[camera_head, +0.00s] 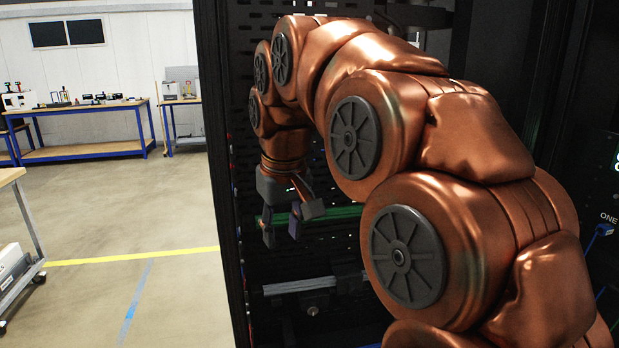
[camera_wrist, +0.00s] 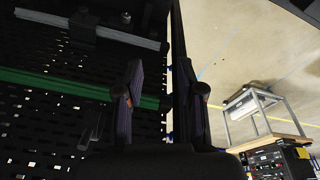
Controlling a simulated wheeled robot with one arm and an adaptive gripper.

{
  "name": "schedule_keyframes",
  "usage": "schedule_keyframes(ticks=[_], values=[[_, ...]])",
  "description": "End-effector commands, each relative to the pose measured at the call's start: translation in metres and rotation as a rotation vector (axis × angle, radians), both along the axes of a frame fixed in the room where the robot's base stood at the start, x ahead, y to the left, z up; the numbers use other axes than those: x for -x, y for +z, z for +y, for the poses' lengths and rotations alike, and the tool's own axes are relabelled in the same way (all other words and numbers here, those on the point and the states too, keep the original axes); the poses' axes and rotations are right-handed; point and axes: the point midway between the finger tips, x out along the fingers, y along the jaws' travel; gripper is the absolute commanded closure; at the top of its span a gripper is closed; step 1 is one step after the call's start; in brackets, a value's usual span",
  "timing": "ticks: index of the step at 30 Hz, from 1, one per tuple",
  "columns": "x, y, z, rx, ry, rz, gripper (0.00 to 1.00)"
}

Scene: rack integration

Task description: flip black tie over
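My gripper (camera_head: 282,236) is inside the dark rack, in front of a green bar (camera_head: 345,212). In the wrist view my gripper (camera_wrist: 162,72) has its two dark fingers apart, with a gap between them and nothing clearly held. The green bar (camera_wrist: 50,83) runs across behind the fingers there. I cannot pick out the black tie for certain against the black rack. A small dark block (camera_wrist: 83,23) sits on a silver bar (camera_wrist: 125,37) in the wrist view, but I cannot tell what it is.
The rack's black upright (camera_head: 215,150) stands close left of my gripper. The silver bar (camera_head: 300,286) crosses below it. A blue cable plug (camera_head: 603,230) is at far right. Workbenches (camera_head: 85,149) and a cart (camera_head: 30,220) stand left, with open floor (camera_head: 130,200) between.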

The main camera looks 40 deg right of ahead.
Motion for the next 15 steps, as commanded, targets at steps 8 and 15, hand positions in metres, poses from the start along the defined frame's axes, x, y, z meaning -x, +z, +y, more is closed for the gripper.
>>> schedule_keyframes(ticks=[8, 15], values=[[-0.037, 0.065, -0.053, 0.027, -0.068, -0.11, 0.62], [-0.048, 0.102, -0.089, 0.048, -0.12, -0.173, 0.62]])
